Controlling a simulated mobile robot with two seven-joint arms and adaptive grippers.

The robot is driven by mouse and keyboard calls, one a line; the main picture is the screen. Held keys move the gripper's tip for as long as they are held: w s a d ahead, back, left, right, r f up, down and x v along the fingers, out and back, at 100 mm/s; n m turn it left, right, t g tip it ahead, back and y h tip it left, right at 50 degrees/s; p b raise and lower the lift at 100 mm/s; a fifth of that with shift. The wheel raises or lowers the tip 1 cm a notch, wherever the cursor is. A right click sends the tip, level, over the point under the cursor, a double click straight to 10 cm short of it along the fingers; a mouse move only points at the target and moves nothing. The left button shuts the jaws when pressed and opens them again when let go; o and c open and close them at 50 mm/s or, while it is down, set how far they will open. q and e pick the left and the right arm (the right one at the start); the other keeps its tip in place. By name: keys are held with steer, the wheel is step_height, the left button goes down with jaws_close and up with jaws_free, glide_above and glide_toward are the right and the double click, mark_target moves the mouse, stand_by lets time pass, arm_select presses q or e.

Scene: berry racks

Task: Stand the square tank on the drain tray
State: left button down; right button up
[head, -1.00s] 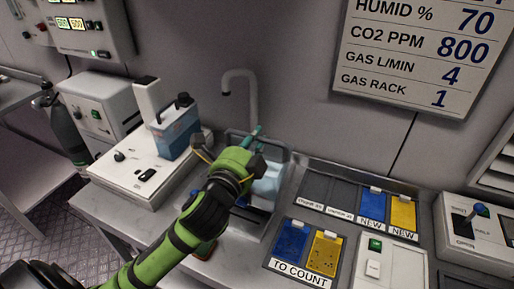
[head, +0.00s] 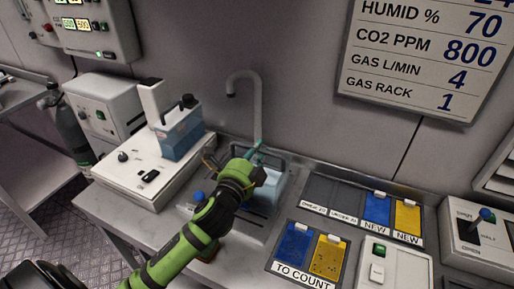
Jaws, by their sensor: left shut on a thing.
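A pale blue, see-through square tank (head: 268,196) is at the sink area below the tap, partly behind my left gripper (head: 258,157). My left gripper is shut on the tank near its top; the wrist hides the exact grip. The drain tray (head: 246,226), a grey metal tray, lies below and around the tank. I cannot tell whether the tank's base touches it. My right gripper is out of view.
A grey tap (head: 258,105) arches behind the tank. To the left, a darker blue tank with a black handle (head: 181,135) stands on a white device (head: 150,170). To the right are blue and yellow cards in a labelled rack (head: 325,257) and a switch box (head: 391,264).

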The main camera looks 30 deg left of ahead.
arm_select(q)
steer(key=shift+r, duration=0.15)
steer(key=c, duration=1.2)
jaws_free()
steer(key=shift+f, duration=0.2)
steer(key=shift+s+r, duration=0.1)
steer(key=shift+r, duration=0.05)
steer(key=s+d+b, duration=0.1)
steer(key=s, duration=1.1)
steer(key=shift+w, duration=0.1)
